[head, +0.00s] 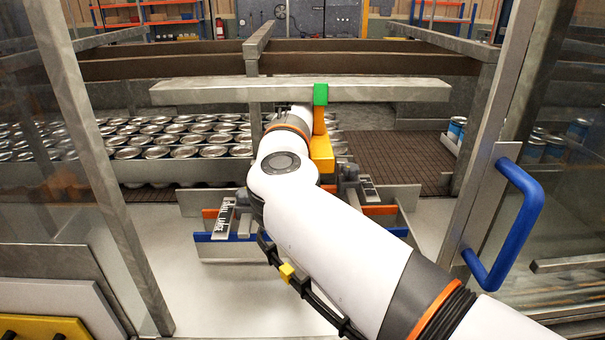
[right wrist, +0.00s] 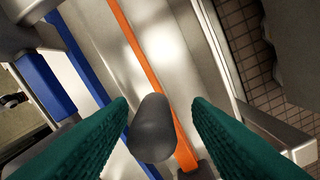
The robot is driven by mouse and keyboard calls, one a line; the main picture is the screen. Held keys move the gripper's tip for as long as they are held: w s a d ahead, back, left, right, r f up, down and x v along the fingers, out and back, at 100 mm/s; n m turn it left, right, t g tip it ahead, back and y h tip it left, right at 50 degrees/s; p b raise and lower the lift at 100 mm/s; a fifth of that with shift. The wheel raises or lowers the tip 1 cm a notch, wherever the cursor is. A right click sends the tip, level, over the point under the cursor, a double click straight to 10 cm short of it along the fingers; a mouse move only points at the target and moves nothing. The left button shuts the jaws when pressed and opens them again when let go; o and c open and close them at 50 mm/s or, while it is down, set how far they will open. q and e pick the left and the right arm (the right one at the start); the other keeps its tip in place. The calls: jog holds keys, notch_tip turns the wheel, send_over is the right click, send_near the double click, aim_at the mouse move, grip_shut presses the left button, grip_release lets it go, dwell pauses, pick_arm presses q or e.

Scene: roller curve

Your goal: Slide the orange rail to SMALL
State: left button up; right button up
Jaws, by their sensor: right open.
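The orange rail (head: 380,210) runs crosswise through the machine in the head view, its middle hidden behind my right arm. In the right wrist view the orange rail (right wrist: 150,75) runs slantwise behind my right gripper (right wrist: 160,102). That gripper is open, its green fingers apart. A dark grey rounded knob (right wrist: 153,128) shows between them, untouched; I cannot tell which rail it belongs to. The blue rail (head: 228,237) lies nearer than the orange one. A plate with lettering (head: 223,214) stands at the left end, too small to read. My left gripper is out of view.
Rows of cans (head: 180,140) fill the conveyor at the left. A metal crossbar (head: 400,90) spans above the rails. A yellow bracket (head: 322,155) with a green block (head: 320,94) stands behind my arm. A door with a blue handle (head: 525,215) is open at the right.

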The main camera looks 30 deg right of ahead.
notch_tip(320, 180, up, 11)
jog(key=shift+d+f+b, duration=0.1)
jog(key=shift+f+b, duration=0.05)
jog(key=shift+b, duration=0.7)
jog(key=shift+r, duration=0.5)
